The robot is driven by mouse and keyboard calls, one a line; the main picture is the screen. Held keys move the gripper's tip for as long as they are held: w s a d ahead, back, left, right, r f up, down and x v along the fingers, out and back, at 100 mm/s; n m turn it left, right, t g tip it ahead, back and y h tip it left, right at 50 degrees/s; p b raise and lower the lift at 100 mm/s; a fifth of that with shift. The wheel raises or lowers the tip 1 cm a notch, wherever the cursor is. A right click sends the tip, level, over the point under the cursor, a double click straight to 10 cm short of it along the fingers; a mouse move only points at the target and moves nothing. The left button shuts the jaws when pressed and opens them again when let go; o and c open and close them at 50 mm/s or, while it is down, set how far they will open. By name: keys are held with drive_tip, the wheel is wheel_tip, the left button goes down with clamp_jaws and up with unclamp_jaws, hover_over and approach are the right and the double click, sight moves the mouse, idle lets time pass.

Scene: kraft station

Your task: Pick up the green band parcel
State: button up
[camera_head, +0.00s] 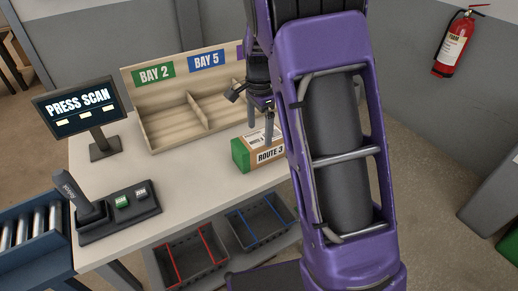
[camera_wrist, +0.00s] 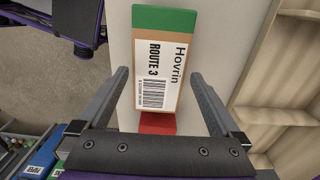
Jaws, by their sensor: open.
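The green band parcel (camera_head: 241,154) is a brown box with a green end and a white "ROUTE 3" label. It lies on the white table in front of the divided wooden shelf. In the wrist view the parcel (camera_wrist: 156,60) has its green end at the top and its label facing the camera. My gripper (camera_head: 268,130) is open above the parcel in the head view, with my arm hiding part of that area. In the wrist view my gripper's (camera_wrist: 160,73) fingers lie to either side of the parcel with gaps. A red block (camera_wrist: 158,123) shows just below the parcel.
The wooden shelf (camera_head: 166,134) with "BAY 2" and "BAY 5" signs stands behind the parcel. A "PRESS SCAN" screen (camera_head: 80,106) and a scanner console (camera_head: 118,211) stand at the left. Red-striped (camera_head: 188,262) and blue-striped (camera_head: 259,223) crates sit below the table edge.

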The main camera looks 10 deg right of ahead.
sight(260, 149)
wheel_tip(260, 149, down, 8)
drive_tip(key=shift+s+r+b, duration=0.1)
drive_tip(key=shift+b, duration=0.25)
drive_tip(key=c, duration=1.4)
drive_tip(key=shift+c, duration=0.3)
drive_tip(key=shift+r, duration=0.1)
